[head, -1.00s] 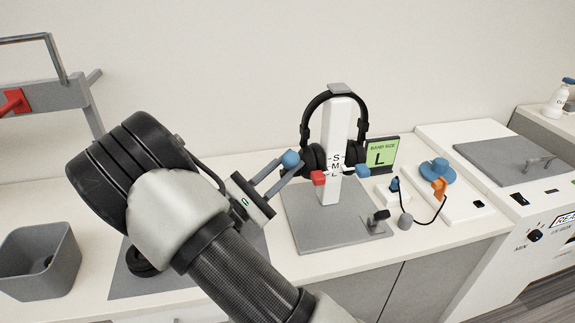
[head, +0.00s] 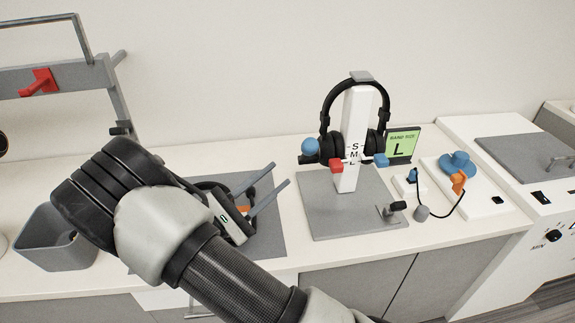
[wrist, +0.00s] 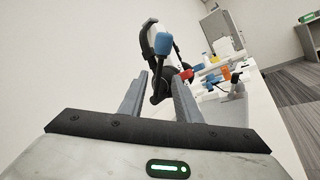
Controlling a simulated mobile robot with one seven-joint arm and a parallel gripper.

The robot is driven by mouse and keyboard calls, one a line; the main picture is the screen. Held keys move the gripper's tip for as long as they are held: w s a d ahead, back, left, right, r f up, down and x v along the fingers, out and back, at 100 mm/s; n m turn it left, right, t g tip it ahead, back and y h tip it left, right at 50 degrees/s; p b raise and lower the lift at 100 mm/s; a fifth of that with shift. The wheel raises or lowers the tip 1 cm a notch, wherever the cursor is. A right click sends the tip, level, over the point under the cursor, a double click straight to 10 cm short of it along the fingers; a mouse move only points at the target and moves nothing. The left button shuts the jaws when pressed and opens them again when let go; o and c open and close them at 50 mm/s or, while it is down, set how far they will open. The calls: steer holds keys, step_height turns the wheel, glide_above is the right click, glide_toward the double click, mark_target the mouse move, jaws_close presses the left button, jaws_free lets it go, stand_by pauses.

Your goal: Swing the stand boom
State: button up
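The headphone stand is a white upright post (head: 350,180) on a grey plate, marked S, M, L, with a black headset (head: 327,106) hung over its top. A short dark arm with a blue ball (head: 310,147) sticks out at its left; I cannot tell for sure if this is the boom. Red (head: 337,163) and blue (head: 381,160) knobs sit lower on the post. My gripper (head: 281,173) is open and empty, left of the ball and apart from it. In the wrist view the blue knob (wrist: 163,45) shows beyond and above the open fingers (wrist: 156,85).
A small dark clamp piece (head: 396,208) is on the plate's front right. A grey bin (head: 55,245) and a grey frame with a red handle (head: 40,82) are at the left. Cabled blue and orange parts (head: 458,180) lie right.

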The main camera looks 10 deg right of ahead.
steer(key=shift+s+a+f, duration=0.25)
steer(key=shift+s+a, duration=0.05)
steer(key=shift+a, duration=0.25)
